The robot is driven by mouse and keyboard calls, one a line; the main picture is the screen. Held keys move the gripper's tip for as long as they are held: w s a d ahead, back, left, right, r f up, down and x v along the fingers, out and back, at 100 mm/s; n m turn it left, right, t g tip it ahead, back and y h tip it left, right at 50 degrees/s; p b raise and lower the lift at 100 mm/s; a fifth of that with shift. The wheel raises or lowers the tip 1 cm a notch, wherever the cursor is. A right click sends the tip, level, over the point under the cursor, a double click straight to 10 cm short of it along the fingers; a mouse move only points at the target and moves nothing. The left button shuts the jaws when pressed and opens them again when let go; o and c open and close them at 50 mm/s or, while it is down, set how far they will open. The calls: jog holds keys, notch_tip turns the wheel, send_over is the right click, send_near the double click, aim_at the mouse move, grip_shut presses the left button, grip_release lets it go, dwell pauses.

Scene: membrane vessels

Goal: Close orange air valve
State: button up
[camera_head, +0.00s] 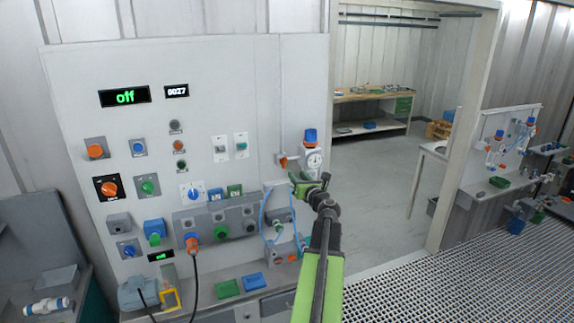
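A small orange valve handle (283,161) sits on the right part of the pale wall panel, left of a round pressure gauge (314,161) with a blue-topped regulator (310,137). I take this handle to be the orange air valve; its exact handle angle is too small to tell. My gripper (308,179), green and dark, is just below and to the right of the handle, in front of the panel. Its two fingers look spread apart with nothing between them. It appears apart from the handle, though the depth between them is unclear.
The panel (75,75) carries other orange, blue and green knobs and an "off" display (124,96). Blue hoses (264,215) loop beside my arm. A grey shelf with green and blue boxes (228,288) lies below. A doorway opens to the right, with grated floor (480,280) in front.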

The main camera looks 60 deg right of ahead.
aim_at(285, 162)
jog(key=x, duration=1.2)
jog(key=shift+c, duration=0.4)
grip_shut()
